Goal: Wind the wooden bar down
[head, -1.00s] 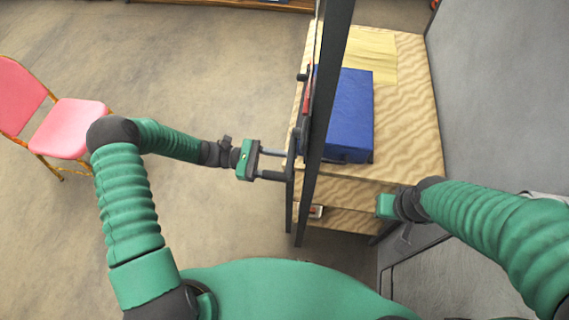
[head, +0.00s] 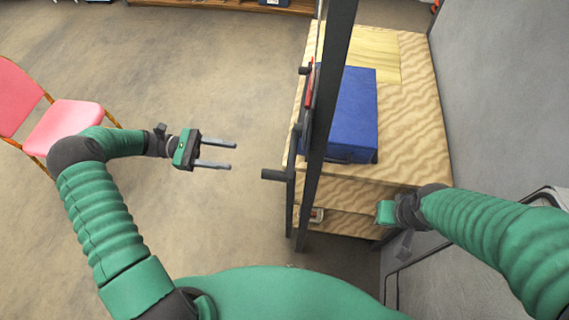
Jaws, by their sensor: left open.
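A tall dark post (head: 322,130) stands in the middle of the head view. A dark crank arm is on its left side, with a handle (head: 276,175) sticking out to the left. I cannot make out the wooden bar. My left gripper (head: 231,155) is open and empty, its two fingers pointing right, to the left of the handle and apart from it. My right gripper (head: 385,212) is at the right, by the front of the patterned wooden table; its fingers do not show.
The wooden table (head: 410,120) stands behind the post with a blue box (head: 355,115) and a pale yellow sheet (head: 375,52) on it. A grey wall (head: 500,90) closes the right. A pink chair (head: 70,115) stands at the left. The floor between chair and post is clear.

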